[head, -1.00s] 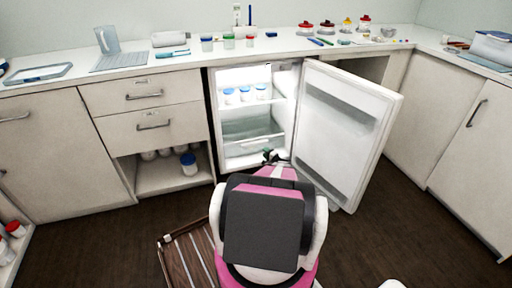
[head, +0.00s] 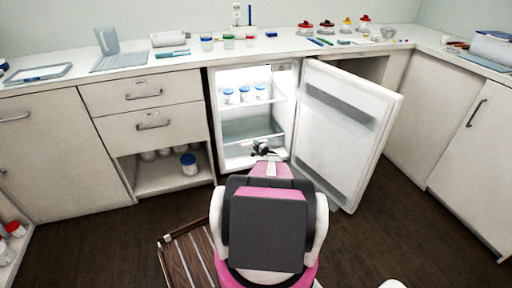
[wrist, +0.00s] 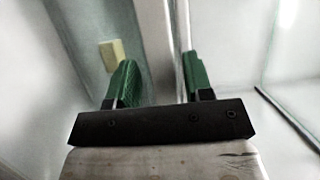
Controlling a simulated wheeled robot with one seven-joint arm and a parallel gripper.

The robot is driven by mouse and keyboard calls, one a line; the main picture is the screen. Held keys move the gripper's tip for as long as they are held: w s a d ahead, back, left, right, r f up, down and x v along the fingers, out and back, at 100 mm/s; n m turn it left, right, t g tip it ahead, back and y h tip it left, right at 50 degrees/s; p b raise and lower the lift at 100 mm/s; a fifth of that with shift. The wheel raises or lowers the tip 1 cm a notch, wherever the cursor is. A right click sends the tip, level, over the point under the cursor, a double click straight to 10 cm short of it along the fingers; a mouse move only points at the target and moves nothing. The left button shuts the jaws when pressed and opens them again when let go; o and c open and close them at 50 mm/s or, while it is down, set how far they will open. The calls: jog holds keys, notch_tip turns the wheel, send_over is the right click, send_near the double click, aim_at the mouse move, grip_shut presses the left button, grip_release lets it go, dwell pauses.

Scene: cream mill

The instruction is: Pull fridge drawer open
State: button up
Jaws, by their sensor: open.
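The small fridge (head: 212,110) stands open under the counter, its door (head: 345,130) swung out to the right. The translucent fridge drawer (head: 250,128) is in its lower part, below a shelf of jars. My gripper (head: 261,147) is low at the fridge opening, in front of the drawer's lower part. In the wrist view my gripper (wrist: 157,62) has its two green fingers apart. A pale bar runs between them in that view; I cannot tell whether it is the drawer's edge or handle, or whether the fingers touch it. My arm hides part of the fridge bottom.
Several blue-lidded jars (head: 246,94) stand on the fridge shelf. Cabinet drawers (head: 150,108) are to the left, with an open cubby (head: 165,176) below. A slatted wooden thing (head: 188,258) lies on the floor beside my base. The door bounds the right side.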

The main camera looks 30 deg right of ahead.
grip_shut()
jog(key=shift+s, duration=0.1)
